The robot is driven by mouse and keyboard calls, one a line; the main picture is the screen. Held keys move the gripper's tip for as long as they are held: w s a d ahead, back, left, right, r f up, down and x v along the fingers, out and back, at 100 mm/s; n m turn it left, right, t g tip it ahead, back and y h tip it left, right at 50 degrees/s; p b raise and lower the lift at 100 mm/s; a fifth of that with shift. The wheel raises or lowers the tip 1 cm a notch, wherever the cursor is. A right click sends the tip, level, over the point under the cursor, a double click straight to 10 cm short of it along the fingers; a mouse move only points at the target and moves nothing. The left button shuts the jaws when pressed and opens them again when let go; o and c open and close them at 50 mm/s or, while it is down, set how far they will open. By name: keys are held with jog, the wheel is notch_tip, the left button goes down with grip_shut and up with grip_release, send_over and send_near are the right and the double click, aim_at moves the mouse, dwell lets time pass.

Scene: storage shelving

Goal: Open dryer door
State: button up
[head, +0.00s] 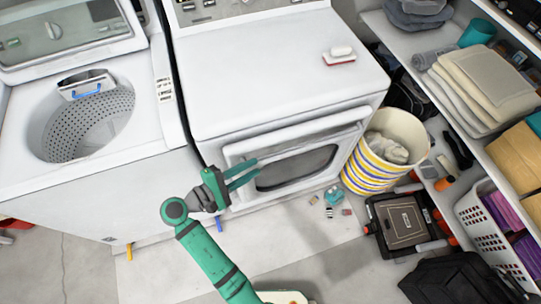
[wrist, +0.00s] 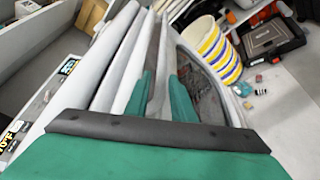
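The white dryer (head: 275,75) stands in the middle of the head view. Its door (head: 345,135) is on the front, with a dark window (head: 297,168) in a pale frame. The door looks shut or nearly so; I cannot tell if it is slightly ajar. My green gripper (head: 257,168) is at the left part of the door, its fingers apart and pointing right. In the wrist view my gripper (wrist: 165,75) has a grey strip of the door front between its two fingers. I cannot tell whether either finger touches it. The door window (wrist: 195,85) lies right of the fingers there.
An open washer (head: 85,120) stands at the left. A striped basket (head: 375,165) stands close to the door's right side. A dark case (head: 400,225), small items and a black bag (head: 460,280) lie at the right. Floor in front of the dryer is mostly clear.

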aim_at(264, 163)
jog(key=x, duration=0.8)
jog(key=shift+s+d, duration=0.15)
jog(key=shift+s, duration=0.05)
jog(key=shift+c, duration=0.2)
grip_shut()
